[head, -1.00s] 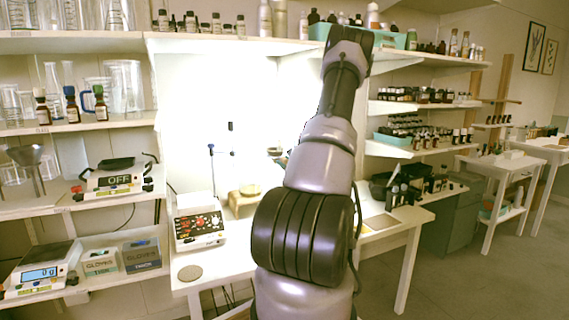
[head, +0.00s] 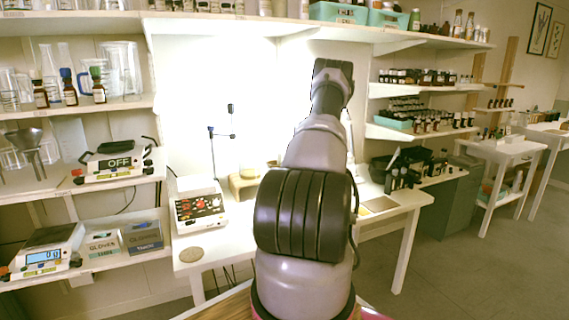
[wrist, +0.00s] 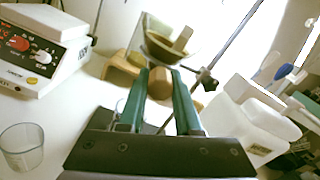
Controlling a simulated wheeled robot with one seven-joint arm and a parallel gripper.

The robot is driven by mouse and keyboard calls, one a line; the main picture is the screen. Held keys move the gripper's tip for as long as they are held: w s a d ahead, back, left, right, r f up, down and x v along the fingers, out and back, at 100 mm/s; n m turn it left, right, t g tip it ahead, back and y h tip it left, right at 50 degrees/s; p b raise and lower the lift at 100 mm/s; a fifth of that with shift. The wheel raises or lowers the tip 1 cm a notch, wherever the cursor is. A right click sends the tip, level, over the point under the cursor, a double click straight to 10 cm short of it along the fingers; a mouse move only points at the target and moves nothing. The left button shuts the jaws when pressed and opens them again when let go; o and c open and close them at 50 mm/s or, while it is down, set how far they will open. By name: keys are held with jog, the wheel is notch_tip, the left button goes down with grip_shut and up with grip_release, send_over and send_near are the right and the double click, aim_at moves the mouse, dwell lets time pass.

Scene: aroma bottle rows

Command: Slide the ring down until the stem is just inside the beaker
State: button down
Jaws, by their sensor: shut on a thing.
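In the wrist view my gripper (wrist: 160,75) is shut on a brown, wood-coloured cylinder (wrist: 159,84) between its green fingers. Just beyond the fingertips is an olive-brown bowl or funnel (wrist: 160,52) with a pale piece in it; I cannot tell whether it has a stem. A thin rod (wrist: 232,40) slants past on the right, with a dark clamp knob (wrist: 207,81) beside my fingers. Behind the bowl is a yellowish glass (wrist: 150,30), partly hidden; it seems to be the glass on the block in the head view (head: 249,171). My arm hides my gripper there.
A wooden block (wrist: 122,75) stands beyond the gripper. A white instrument (wrist: 45,45) is at left, an empty clear beaker (wrist: 22,150) at lower left. A white plastic container (wrist: 258,120) stands close on the right. Another thin stand (head: 211,150) shows in the head view.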

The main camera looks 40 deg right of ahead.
notch_tip(320, 180, down, 3)
jog(key=shift+r, duration=0.15)
jog(key=c, duration=0.6)
grip_release()
jog(key=v, duration=1.1)
jog(key=shift+w+a, duration=0.1)
